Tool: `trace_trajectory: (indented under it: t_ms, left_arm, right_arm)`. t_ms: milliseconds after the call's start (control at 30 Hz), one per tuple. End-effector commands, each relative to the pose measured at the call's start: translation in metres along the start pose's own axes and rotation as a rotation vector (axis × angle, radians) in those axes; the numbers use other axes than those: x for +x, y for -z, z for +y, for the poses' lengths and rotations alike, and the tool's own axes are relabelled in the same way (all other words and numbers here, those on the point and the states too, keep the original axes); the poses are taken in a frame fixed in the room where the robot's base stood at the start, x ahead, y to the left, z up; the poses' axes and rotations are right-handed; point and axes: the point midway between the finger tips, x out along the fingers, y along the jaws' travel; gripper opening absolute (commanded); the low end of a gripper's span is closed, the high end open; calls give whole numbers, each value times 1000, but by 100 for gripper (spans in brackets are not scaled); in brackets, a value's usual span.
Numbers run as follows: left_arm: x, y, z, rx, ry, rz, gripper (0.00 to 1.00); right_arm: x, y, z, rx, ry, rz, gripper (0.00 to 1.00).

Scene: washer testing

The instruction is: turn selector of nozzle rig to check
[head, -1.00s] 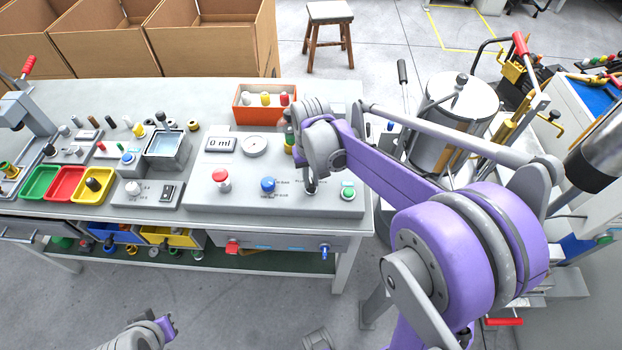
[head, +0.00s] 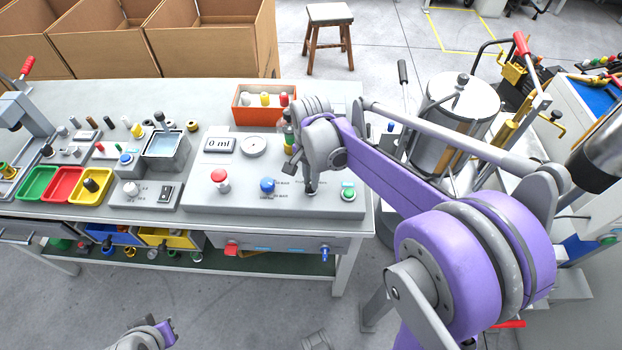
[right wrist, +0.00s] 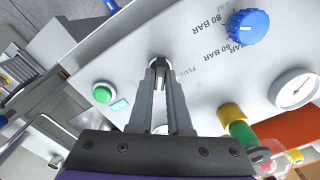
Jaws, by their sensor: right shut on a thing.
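The nozzle rig (head: 236,200) is a grey panel on the table, with a 0 ml display, a round gauge, a red button, a blue knob (head: 267,185) and a green button (head: 348,191). My right gripper (right wrist: 159,70) is shut on the small selector (right wrist: 160,60) with a dark slot, between the green button and the blue knob in the right wrist view. The fingers hide most of the selector and part of the panel lettering beside it. In the head view my right gripper (head: 311,188) points down onto the panel. My left gripper (head: 160,335) is low at the bottom edge, away from the table.
An orange bin (head: 258,114) with several coloured caps stands behind the panel. Green, red and yellow trays (head: 62,199) lie to the left. A steel tank (head: 456,125) stands to the right. A green and yellow nozzle (right wrist: 240,125) is close beside my right gripper.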

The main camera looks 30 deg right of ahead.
Motion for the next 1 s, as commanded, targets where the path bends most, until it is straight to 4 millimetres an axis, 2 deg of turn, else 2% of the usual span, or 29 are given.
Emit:
trace_trajectory:
  t_ms: [367, 900, 933, 1000]
  left_arm:
    - [1, -1, 0, 0, 0, -1, 0]
    - [1, -1, 0, 0, 0, -1, 0]
    - [1, -1, 0, 0, 0, -1, 0]
    - [1, -1, 0, 0, 0, -1, 0]
  right_arm:
    - [0, 0, 0, 154, 1, 1, 0]
    - [-1, 0, 0, 177, 1, 1, 0]
    - [-1, 0, 0, 177, 1, 1, 20]
    - [0, 0, 0, 177, 1, 1, 32]
